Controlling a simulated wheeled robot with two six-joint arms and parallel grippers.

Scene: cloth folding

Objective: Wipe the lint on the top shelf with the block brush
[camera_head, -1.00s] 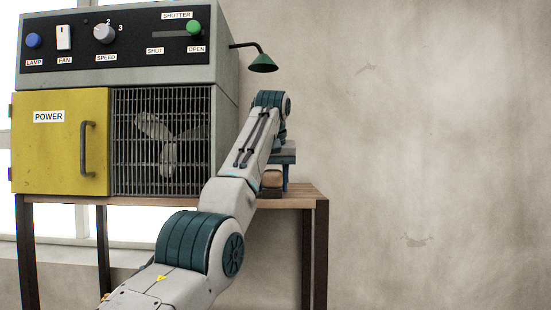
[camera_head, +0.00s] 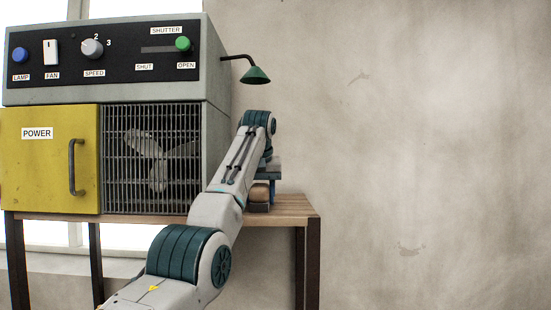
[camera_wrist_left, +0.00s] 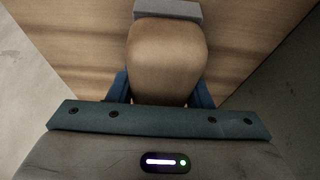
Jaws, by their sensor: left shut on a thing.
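The block brush (camera_head: 259,191) has a brown block body and a grey part at its base. It is low over the right end of the wooden tabletop (camera_head: 292,207); I cannot tell whether it touches the wood. My left gripper (camera_head: 271,178) is shut on it from above, partly hidden by my own arm. In the left wrist view the brush's brown body (camera_wrist_left: 166,58) sits between the blue fingers (camera_wrist_left: 162,92), with its grey part at the far end. No lint can be made out. No separate upper shelf shows. My right gripper is out of view.
A grey cabinet (camera_head: 216,120) with a yellow POWER door (camera_head: 45,170), a fan grille (camera_head: 150,158) and a control panel (camera_head: 120,52) stands left of the brush. A green lamp (camera_head: 255,75) sticks out above my arm. A bare wall fills the right.

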